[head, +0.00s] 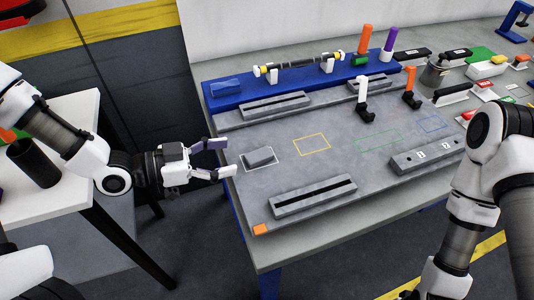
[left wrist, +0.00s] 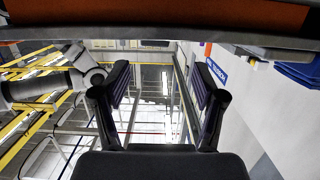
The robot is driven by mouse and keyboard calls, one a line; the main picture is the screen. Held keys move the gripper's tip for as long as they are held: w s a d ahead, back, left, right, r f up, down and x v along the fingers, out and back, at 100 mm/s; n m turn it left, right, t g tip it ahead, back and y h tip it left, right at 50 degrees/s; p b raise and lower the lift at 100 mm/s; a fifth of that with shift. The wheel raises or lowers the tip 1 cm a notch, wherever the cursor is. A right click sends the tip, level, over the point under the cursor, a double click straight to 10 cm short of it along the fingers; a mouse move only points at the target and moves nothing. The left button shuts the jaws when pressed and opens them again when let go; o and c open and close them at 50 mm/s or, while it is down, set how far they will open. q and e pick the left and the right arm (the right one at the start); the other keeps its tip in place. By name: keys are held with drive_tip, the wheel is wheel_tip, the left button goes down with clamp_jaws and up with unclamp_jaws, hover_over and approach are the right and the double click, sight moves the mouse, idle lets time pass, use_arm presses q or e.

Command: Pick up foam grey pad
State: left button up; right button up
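The foam grey pad (head: 259,156) is a small grey block lying inside a white outline on the left part of the grey work board (head: 310,172). My left gripper (head: 230,157) is at the board's left edge, just left of the pad. Its two fingers are spread, with nothing between them and apart from the pad. The left wrist view also shows the open, empty left gripper (left wrist: 163,80); I cannot make out the pad there. My right arm is at the right of the head view, but its fingers are not visible.
Slotted grey bars (head: 312,197) lie in front of and behind the pad. A blue rail (head: 228,87) with white holders runs along the back. Yellow (head: 311,144), green and blue outlines on the board are empty. A white table (head: 60,190) stands left.

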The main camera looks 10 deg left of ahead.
sight(258, 155)
use_arm(q)
drive_tip(key=shift+x, duration=1.05)
drive_tip(key=shift+w+d+f, duration=0.15)
drive_tip(key=shift+d+f, duration=0.2)
drive_tip(key=shift+d, duration=0.05)
drive_tip(key=x, duration=0.4)
drive_tip(key=shift+d, duration=0.15)
drive_tip(key=shift+a, duration=0.2)
drive_tip(key=shift+c, duration=0.7)
drive_tip(key=shift+d, duration=0.1)
drive_tip(key=c, duration=0.8)
